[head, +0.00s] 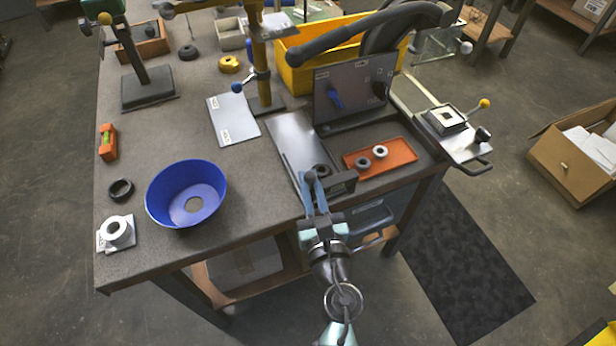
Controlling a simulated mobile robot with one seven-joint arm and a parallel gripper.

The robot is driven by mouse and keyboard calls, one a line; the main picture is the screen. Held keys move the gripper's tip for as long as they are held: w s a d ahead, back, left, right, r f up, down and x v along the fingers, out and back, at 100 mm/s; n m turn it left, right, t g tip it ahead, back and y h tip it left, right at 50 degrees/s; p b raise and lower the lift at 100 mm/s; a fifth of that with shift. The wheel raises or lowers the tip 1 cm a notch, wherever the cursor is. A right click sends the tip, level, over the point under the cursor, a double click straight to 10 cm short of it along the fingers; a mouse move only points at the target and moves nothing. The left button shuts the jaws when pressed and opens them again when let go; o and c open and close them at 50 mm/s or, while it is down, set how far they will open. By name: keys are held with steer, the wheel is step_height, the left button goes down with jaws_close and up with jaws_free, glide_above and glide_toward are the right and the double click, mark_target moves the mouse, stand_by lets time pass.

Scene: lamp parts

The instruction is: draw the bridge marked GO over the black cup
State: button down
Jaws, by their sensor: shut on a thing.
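A grey metal slide plate (292,135) lies near the front edge of the bench. At its near end stands a dark block-like piece (343,184), which looks like the bridge; no GO mark is readable from here. A small black cup (322,170) sits just behind it, partly hidden by it and apparently not covered from above. My gripper (313,190) reaches up from the front with its blue fingers shut on a dark round knob (310,177) at the left end of the dark piece. How the knob joins the piece is hidden by the fingers.
An orange tray (400,165) with a dark ring and a white ring lies close to the right. An upright grey panel (354,90) with switches stands behind. A blue bowl (160,203) sits to the left. Bare bench lies between bowl and plate.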

steer(key=c, duration=0.9)
jaws_free()
steer(key=shift+c, duration=0.2)
steer(key=s+d+b, duration=0.1)
steer(key=s+b, duration=0.1)
steer(key=s, duration=1.1)
steer(key=shift+d, duration=0.25)
steer(key=shift+w, duration=0.1)
